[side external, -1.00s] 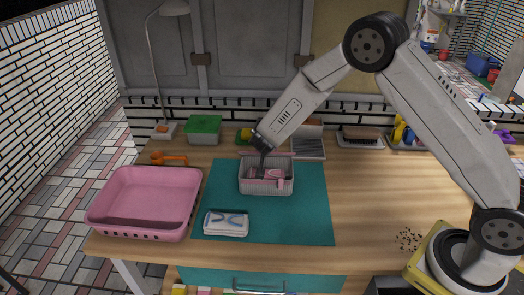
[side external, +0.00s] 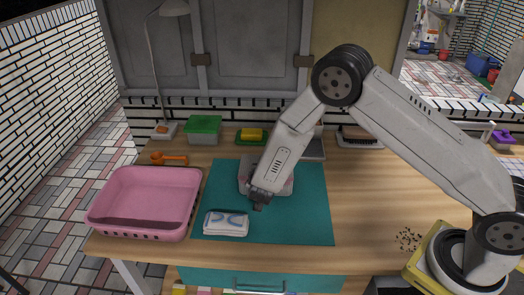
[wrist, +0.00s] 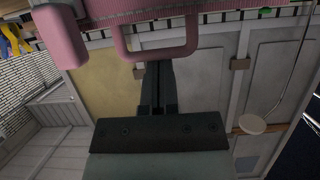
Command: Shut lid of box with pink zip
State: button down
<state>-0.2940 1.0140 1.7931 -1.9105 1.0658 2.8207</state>
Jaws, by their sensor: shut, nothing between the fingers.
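The pale box with pink trim (side external: 245,180) sits on the teal mat (side external: 310,220), mostly hidden behind my wrist in the side view. Whether its lid is open or shut cannot be told there. My gripper (side external: 257,206) points down at the box's near side, close to the mat. In the wrist view my gripper (wrist: 158,90) is shut and empty, with its dark fingers together. A pink loop, probably the zip pull (wrist: 160,54), shows at the fingertips, below a pink band. Contact between fingers and loop cannot be told.
A folded white and blue cloth (side external: 227,223) lies just left of my gripper. A pink tray (side external: 143,231) stands at the left. A green-lidded box (side external: 204,127) and a yellow sponge (side external: 251,134) stand behind. The mat's right side is clear.

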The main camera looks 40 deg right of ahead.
jog(key=shift+s+a+f, duration=0.1)
jog(key=shift+s+f, duration=0.1)
jog(key=shift+f, duration=0.3)
jog(key=shift+s+a+f, duration=0.1)
jog(key=shift+s+f, duration=0.05)
jog(key=shift+f, duration=0.3)
jog(key=shift+s+a, duration=0.15)
jog(key=r+v, duration=0.1)
jog(key=v, duration=0.6)
jog(key=shift+t+h, duration=0.4)
jog(key=shift+a, duration=0.1)
